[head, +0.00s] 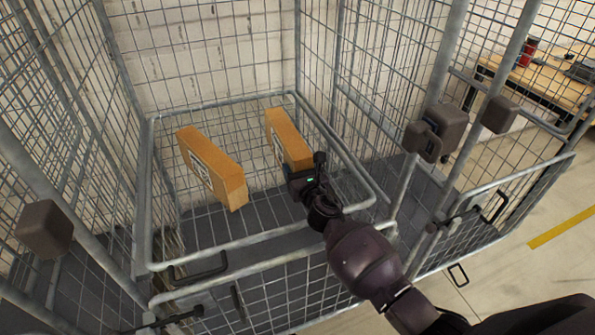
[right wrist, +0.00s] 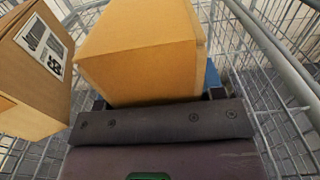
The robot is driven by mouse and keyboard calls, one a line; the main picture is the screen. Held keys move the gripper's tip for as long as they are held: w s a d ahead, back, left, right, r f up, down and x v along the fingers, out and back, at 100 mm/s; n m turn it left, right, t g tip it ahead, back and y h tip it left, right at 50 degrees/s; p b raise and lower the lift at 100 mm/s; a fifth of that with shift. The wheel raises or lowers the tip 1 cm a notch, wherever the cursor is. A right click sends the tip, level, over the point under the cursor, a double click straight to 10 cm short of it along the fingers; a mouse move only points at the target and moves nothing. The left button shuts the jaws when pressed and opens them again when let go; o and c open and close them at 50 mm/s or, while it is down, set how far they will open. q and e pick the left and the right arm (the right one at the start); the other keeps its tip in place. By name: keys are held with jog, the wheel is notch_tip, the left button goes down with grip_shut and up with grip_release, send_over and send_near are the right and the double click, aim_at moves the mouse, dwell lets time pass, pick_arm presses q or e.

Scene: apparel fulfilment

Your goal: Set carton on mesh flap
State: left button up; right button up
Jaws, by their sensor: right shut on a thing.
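An orange-brown carton (head: 289,138) is held by my right gripper (head: 303,178) over the mesh flap (head: 245,234) of the wire cage. In the right wrist view the held carton (right wrist: 140,50) fills the upper middle, close in front of the gripper (right wrist: 160,100), whose fingertips are mostly hidden by it. A second carton (head: 212,167) with a white label sits on the mesh to the left, apart from the first. It also shows at the left edge of the right wrist view (right wrist: 35,75). I cannot tell whether the held carton touches the mesh. My left gripper is not in view.
Tall wire cage walls (head: 215,50) stand behind and at both sides. A grey tubular rail (head: 240,239) runs along the flap's front. A wooden workbench (head: 550,85) stands at the far right. Bare mesh lies between and in front of the cartons.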

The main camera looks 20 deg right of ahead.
jog(key=shift+r, duration=0.1)
jog(key=shift+f, duration=0.25)
jog(key=o, duration=1.2)
jog(key=shift+o, duration=0.2)
jog(key=shift+r, duration=0.3)
jog(key=s, duration=0.6)
jog(key=s+p, duration=0.1)
jog(key=s, duration=0.5)
jog(key=shift+d+f, duration=0.15)
jog(key=shift+d, duration=0.05)
